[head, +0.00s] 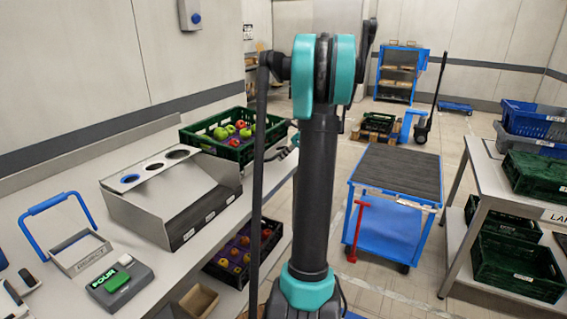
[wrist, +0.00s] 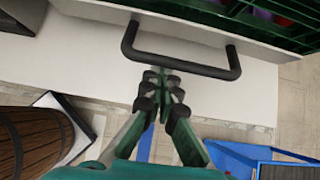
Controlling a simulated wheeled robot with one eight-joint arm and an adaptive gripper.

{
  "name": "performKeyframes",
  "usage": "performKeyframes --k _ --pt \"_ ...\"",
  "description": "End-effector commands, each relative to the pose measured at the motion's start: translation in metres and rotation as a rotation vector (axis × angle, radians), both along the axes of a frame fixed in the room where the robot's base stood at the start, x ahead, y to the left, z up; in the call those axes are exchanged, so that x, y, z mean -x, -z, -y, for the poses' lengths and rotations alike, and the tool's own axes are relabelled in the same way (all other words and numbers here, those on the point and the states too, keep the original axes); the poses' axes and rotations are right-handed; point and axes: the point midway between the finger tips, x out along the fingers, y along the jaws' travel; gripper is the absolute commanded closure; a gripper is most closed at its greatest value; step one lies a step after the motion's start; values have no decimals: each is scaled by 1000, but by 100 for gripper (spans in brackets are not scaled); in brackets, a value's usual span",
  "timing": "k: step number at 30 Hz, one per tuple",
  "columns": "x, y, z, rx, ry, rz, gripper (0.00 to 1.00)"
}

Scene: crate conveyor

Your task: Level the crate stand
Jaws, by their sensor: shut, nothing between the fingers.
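A green crate (head: 197,140) with red and green apples sits at the far end of the left bench; it also shows at the top of the wrist view (wrist: 225,17). Beneath it in the wrist view is the pale edge of the stand (wrist: 95,12), with a black U-shaped handle (wrist: 180,65) sticking out. My gripper (wrist: 160,84) is shut and empty, its fingertips close to the handle's bar; I cannot tell whether they touch. In the head view my gripper (head: 286,148) is small and partly hidden beside the crate. The stand's tilt cannot be told.
A grey metal housing (head: 165,195) with round holes stands nearer on the bench. A lower crate (head: 222,272) of fruit is under it. A blue cart (head: 390,215) stands right of my arm. A brown barrel-like thing (wrist: 35,140) is at the wrist view's left.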

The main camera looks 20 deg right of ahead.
Motion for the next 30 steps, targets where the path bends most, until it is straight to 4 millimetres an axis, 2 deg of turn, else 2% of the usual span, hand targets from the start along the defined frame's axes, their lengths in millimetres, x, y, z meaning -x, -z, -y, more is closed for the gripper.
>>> performKeyframes --k 3,8,23,30 --pt "-2 -16 -3 36 -3 -46 100" --pt "-3 -27 -3 66 -1 -83 100" --pt "-4 -34 -4 68 -1 -87 100" --pt "5 -60 6 71 -4 -90 100"
